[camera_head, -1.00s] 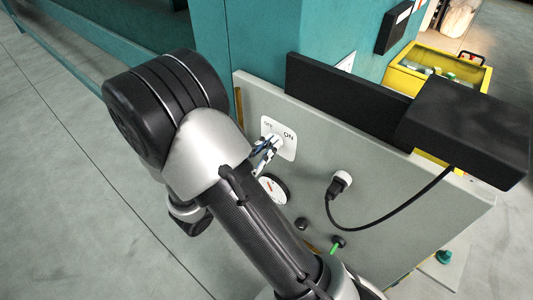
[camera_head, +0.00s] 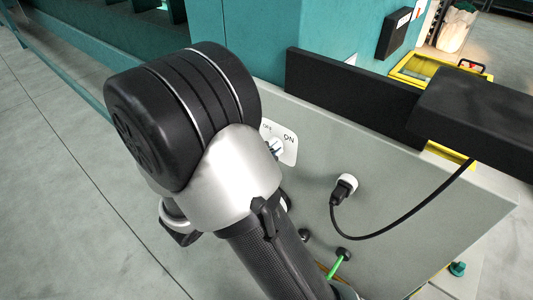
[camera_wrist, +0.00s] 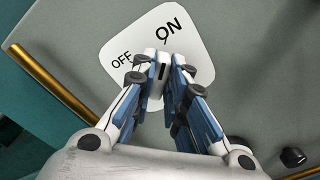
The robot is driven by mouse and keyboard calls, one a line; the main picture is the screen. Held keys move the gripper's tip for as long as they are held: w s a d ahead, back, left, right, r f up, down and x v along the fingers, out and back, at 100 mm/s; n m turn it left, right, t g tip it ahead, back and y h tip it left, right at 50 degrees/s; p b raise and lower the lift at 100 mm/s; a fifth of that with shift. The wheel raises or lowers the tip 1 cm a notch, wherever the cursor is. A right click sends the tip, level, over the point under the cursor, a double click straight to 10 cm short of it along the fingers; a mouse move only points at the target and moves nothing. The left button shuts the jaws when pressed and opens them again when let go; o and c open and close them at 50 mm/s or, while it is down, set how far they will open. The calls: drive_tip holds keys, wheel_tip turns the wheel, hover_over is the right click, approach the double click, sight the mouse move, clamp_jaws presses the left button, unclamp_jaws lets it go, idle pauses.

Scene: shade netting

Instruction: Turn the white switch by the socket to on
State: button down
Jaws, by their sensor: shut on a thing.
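The white switch has a pale plate (camera_head: 289,152) on the grey panel, marked OFF and ON. The plate (camera_wrist: 196,58) also shows in the wrist view, with OFF at the left and ON at the upper right. My gripper (camera_wrist: 167,78) is shut on the switch's white knob, whose end shows between the fingertips; a dark slot or mark is visible there. The fingers hide most of the knob, so its exact setting is unclear. In the head view my arm covers most of the gripper (camera_head: 274,149). The socket (camera_head: 347,183) with a black plug sits to the right of the switch.
A black cable runs from the plug to a black box (camera_head: 478,115) at the right. A green-tipped lever (camera_head: 337,264) and a dark knob (camera_head: 304,236) sit low on the panel. A yellow crate (camera_head: 410,67) stands behind. Open floor lies to the left.

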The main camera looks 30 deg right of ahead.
drive_tip(key=c, duration=1.6)
unclamp_jaws()
drive_tip(key=v, duration=1.2)
drive_tip(key=shift+r, duration=0.1)
